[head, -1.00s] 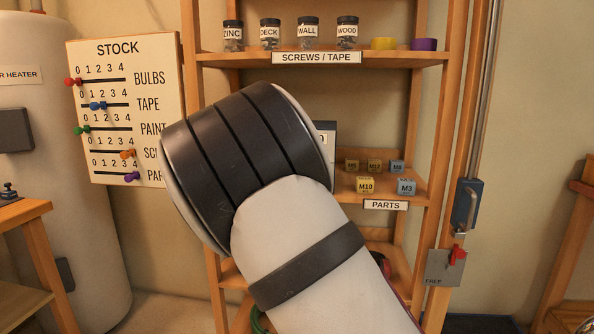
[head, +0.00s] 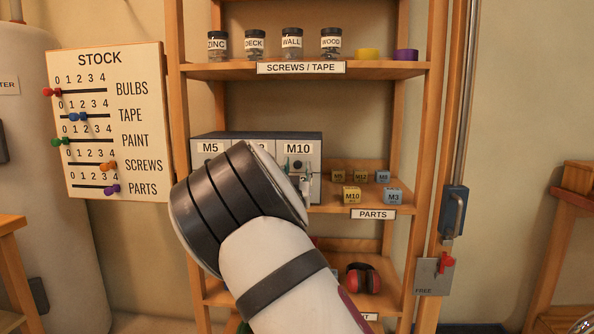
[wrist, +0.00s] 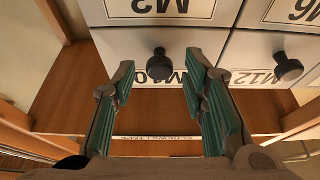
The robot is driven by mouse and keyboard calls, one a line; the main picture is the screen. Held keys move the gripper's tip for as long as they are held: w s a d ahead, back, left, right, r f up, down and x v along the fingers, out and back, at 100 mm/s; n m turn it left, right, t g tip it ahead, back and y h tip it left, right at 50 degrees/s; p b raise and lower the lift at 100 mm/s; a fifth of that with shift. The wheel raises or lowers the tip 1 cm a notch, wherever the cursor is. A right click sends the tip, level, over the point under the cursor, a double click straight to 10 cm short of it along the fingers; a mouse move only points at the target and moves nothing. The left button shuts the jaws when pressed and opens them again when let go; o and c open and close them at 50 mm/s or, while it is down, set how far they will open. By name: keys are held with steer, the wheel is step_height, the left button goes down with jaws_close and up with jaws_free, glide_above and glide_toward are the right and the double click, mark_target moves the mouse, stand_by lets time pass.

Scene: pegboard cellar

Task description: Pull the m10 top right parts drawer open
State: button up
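The grey parts cabinet (head: 262,136) stands on the middle shelf with the M10 drawer (head: 301,149) at its top right. My forearm hides most of the cabinet's lower left. In the wrist view the labels are upside down. The M10 drawer (wrist: 120,55) has a dark round knob (wrist: 159,66) and looks flush with the M12 drawer (wrist: 250,55) beside it. My gripper (wrist: 157,72) is open, its green-padded fingers on either side of the knob in this view, with gaps on both sides. How far the tips are from the drawer face is unclear.
Yellow and blue labelled blocks, such as M10 (head: 352,195) and M3 (head: 393,196), sit right of the cabinet on the PARTS shelf. Jars (head: 291,44) stand above. A shelf post (head: 435,110) and a latch panel (head: 433,277) are at right.

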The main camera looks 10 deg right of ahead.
steer(key=shift+w+d+r, duration=0.1)
steer(key=shift+w+r, duration=0.1)
steer(key=shift+w, duration=0.2)
jaws_close()
steer(key=shift+s, duration=0.1)
